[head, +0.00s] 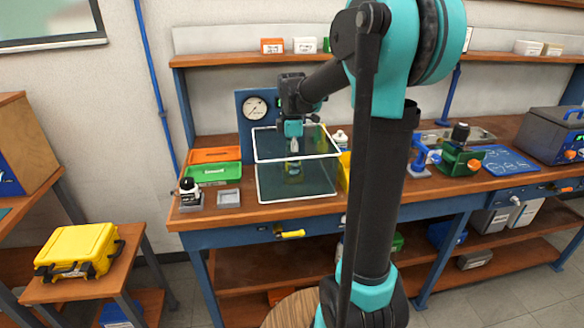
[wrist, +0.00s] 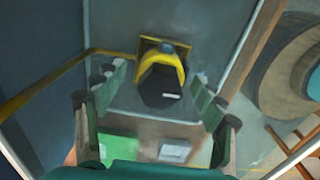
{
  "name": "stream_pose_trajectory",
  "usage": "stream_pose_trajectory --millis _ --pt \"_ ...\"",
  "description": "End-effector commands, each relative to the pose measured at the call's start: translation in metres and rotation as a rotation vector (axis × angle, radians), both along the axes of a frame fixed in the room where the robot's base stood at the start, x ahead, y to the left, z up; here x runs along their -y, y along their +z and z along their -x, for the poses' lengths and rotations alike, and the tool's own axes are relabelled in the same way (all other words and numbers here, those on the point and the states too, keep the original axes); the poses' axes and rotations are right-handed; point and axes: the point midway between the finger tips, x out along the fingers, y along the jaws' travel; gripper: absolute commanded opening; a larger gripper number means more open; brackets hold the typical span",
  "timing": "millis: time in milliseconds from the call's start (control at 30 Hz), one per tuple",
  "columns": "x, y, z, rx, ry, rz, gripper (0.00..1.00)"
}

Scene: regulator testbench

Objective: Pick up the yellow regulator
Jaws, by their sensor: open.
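The yellow regulator (wrist: 181,62) shows in the wrist view, with a dark faceted knob facing the camera and a square yellow plate behind it. In the head view it is a dim yellowish shape (head: 293,176) behind the tinted clear panel of a white-edged enclosure (head: 297,199). My gripper (head: 293,146) points down into this enclosure from above. In the wrist view my gripper (wrist: 157,84) is open, with one finger on each side of the regulator in the picture. The fingers hold nothing; I cannot tell how far they are from it.
The enclosure's walls and white edges surround the gripper closely. A green tray (head: 213,173), a black-topped device (head: 189,192) and a small grey tray (head: 229,198) lie left of it. A gauge panel (head: 255,109) stands behind. A green regulator (head: 459,156) is on the right.

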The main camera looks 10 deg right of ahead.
Motion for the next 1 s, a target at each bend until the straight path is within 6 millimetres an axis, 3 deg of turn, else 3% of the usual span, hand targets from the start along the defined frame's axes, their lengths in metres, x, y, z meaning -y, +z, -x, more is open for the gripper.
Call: stream_pose_trajectory --millis 233,800,1000 --pt "0.0000 -0.0019 -0.0001 0.000 0.000 0.000 0.70" --pt "0.0000 -0.0017 -0.0001 0.000 0.000 0.000 0.00" --pt "0.0000 -0.0014 -0.0001 0.000 0.000 0.000 0.00"
